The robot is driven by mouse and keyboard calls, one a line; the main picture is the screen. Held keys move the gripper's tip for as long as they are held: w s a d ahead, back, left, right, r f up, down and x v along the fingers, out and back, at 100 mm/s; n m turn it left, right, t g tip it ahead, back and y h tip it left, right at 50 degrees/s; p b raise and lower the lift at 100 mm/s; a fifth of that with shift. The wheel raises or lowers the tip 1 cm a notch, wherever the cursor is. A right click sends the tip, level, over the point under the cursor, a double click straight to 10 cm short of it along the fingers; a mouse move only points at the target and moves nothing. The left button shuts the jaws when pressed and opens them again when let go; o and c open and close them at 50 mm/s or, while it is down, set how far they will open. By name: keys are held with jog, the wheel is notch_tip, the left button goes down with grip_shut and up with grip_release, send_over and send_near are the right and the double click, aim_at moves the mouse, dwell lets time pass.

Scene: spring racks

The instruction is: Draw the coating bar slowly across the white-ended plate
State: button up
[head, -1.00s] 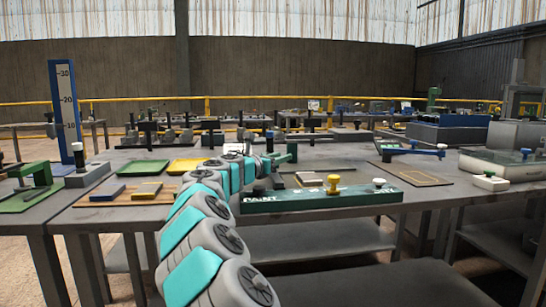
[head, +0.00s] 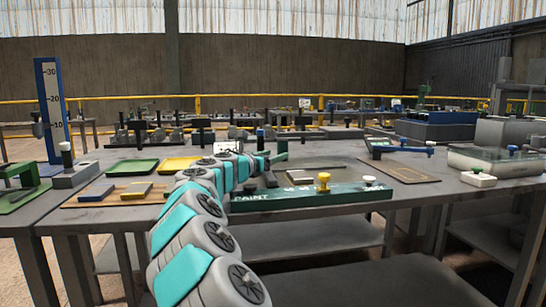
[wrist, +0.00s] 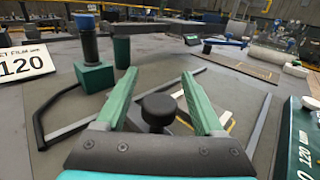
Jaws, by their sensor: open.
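My gripper (wrist: 160,80) is open, with two green fingers spread over the grey table. A black round knob (wrist: 158,109) stands between the fingers in the wrist view, with a gap on each side. The part beneath it is mostly hidden, so I cannot tell whether it belongs to the coating bar. In the head view my gripper (head: 272,160) is small and partly hidden by my arm, near a flat plate (head: 315,168).
A green block with a blue-topped post (wrist: 92,72) and a white "120" sign (wrist: 22,64) stand left. A green "PAINT" board (head: 270,204) with a yellow knob (head: 323,181) lines the front edge. A brown framed board (head: 400,172) lies right.

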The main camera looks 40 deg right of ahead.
jog(key=shift+a, duration=0.1)
jog(key=shift+v, duration=3.8)
